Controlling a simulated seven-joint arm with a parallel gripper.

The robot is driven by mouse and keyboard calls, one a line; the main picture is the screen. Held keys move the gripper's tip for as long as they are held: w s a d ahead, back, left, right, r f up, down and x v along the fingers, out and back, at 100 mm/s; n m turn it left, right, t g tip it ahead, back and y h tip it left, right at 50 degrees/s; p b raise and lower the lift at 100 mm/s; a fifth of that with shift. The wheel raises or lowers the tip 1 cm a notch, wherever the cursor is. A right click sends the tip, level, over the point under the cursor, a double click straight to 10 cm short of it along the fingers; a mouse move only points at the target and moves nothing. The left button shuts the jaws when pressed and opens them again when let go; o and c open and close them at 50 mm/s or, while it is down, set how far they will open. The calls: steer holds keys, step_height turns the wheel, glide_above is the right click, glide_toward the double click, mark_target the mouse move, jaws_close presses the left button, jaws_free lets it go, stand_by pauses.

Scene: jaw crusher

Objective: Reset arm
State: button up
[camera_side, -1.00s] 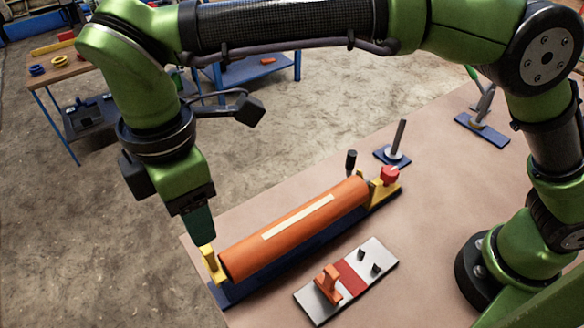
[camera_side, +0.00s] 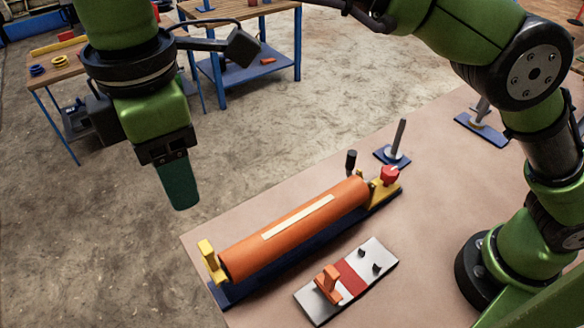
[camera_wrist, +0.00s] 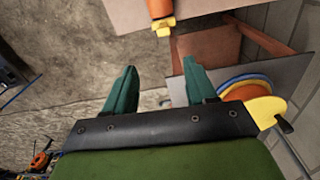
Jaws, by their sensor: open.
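My gripper (camera_side: 180,185) hangs in the air to the upper left of the orange cylinder (camera_side: 262,245), clear of the table edge and touching nothing. In the wrist view my gripper (camera_wrist: 160,88) shows two green fingers spread apart with nothing between them. The orange cylinder lies on a blue base (camera_side: 230,293) on the table. A yellow end block (camera_side: 208,258) stands at its near left end, and a red knob (camera_side: 389,174) is at its far right end. The yellow block also shows beyond the fingers in the wrist view (camera_wrist: 163,25).
A grey plate with an orange handle (camera_side: 328,284) lies in front of the cylinder. Upright rods on blue bases (camera_side: 397,140) (camera_side: 482,118) stand behind on the table (camera_side: 440,200). Blue-legged workbenches (camera_side: 300,45) stand farther back. The concrete floor (camera_side: 110,250) below my gripper is clear.

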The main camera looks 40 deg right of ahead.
steer(key=w+d+f+m+t+y, duration=0.1)
steer(key=d+m, duration=0.4)
steer(key=d, duration=0.4)
steer(key=w+d+f+m+t+y, duration=0.1)
steer(key=w+d+f+m, duration=0.1)
steer(key=d+m, duration=0.5)
steer(key=s+d+f+m+t, duration=0.1)
steer(key=s+d+m, duration=0.3)
steer(key=d, duration=0.7)
steer(key=s+d+f+m+t, duration=0.1)
steer(key=s+d+m+t, duration=0.3)
steer(key=d, duration=0.8)
steer(key=shift+s+d+m, duration=0.25)
steer(key=shift+s+m, duration=0.15)
steer(key=shift+m, duration=0.3)
